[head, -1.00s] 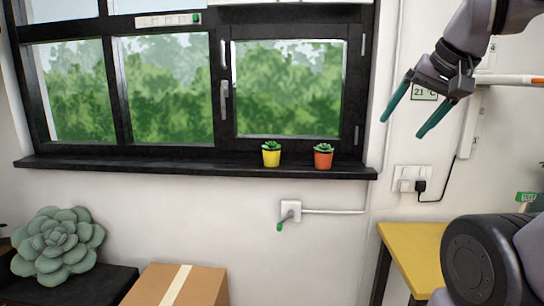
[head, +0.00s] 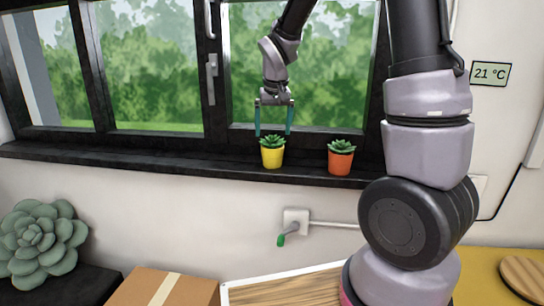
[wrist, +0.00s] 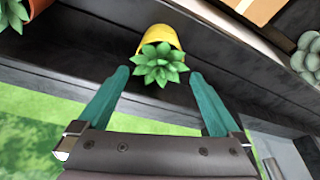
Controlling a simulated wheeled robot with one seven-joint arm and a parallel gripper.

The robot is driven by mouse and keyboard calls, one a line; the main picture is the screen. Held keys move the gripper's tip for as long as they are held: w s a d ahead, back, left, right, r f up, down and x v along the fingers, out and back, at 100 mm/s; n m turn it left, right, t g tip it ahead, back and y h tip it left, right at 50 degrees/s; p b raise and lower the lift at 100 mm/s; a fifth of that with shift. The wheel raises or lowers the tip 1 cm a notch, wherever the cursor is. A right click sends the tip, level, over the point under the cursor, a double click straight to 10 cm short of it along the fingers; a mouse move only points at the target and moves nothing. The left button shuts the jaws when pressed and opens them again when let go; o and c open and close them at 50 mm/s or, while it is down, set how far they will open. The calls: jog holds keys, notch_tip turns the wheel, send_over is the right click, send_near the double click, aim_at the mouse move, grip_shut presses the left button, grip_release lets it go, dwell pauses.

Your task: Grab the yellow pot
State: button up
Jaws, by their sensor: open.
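The yellow pot (head: 272,158) holds a small green succulent and stands upright on the black window sill. My gripper (head: 273,133) is just above it in the head view, with its two teal fingers pointing down, open and empty. In the wrist view the yellow pot (wrist: 160,38) and its succulent (wrist: 159,65) lie ahead of the open gripper (wrist: 160,78), roughly centred between the fingertips. The fingers look apart from the pot on both sides.
An orange pot (head: 341,160) with a similar succulent stands to the right on the same sill (head: 200,163). The window (head: 150,65) is close behind.

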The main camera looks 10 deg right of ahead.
aim_at(272, 152)
jog(key=x, duration=0.9)
jog(key=shift+w+f, duration=0.1)
jog(key=shift+f, duration=0.25)
jog(key=c, duration=1.3)
jog(key=shift+r, duration=0.1)
jog(key=shift+c, duration=0.2)
